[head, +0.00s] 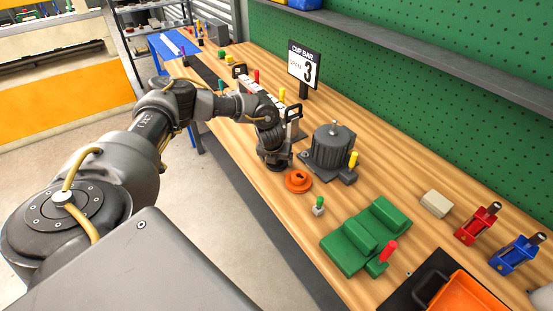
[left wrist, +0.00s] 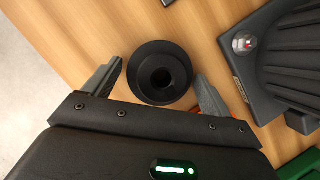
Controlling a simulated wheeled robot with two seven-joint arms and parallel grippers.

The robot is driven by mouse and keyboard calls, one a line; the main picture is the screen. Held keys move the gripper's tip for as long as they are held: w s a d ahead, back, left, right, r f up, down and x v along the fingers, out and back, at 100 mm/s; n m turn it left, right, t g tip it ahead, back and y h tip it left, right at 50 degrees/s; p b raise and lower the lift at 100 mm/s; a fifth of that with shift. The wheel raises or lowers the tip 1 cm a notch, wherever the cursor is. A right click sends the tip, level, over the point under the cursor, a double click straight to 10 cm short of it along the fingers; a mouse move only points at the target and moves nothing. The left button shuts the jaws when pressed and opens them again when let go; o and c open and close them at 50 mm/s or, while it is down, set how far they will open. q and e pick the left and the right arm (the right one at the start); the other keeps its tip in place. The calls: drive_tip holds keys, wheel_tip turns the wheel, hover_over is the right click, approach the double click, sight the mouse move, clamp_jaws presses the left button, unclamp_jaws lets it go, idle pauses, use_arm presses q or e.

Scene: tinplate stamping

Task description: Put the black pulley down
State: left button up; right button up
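The black pulley (left wrist: 178,52), a dark flanged disc with a centre hole, appears to rest on the wooden bench in the left wrist view. My left gripper (left wrist: 158,75) is open, with one finger on each side of the pulley and narrow gaps showing. In the head view my left gripper (head: 277,162) points down at the bench; I cannot make out the pulley apart from it there. My right gripper is in neither view.
An orange pulley (head: 298,181) lies just in front of the gripper. A dark grey motor (head: 329,148) stands close on the right. A green fixture (head: 364,236), a small button post (head: 319,206) and a "CUP BAR 3" sign (head: 303,67) are nearby. A green pegboard (head: 420,90) backs the bench.

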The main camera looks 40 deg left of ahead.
use_arm(q)
drive_tip(key=shift+w, duration=0.1)
drive_tip(key=c, duration=1.2)
drive_tip(key=shift+r, duration=0.1)
drive_tip(key=shift+r+b, duration=0.45)
drive_tip(key=shift+r, duration=0.05)
drive_tip(key=s+d+r, duration=0.1)
drive_tip(key=s+r, duration=0.3)
drive_tip(key=s+d+r, duration=0.2)
drive_tip(key=s+r, duration=0.2)
drive_tip(key=s, duration=0.1)
drive_tip(key=s+d+r, duration=0.1)
drive_tip(key=s+r, duration=0.3)
drive_tip(key=shift+s+d+p, duration=0.15)
drive_tip(key=shift+d+p, duration=0.2)
drive_tip(key=shift+p, duration=0.05)
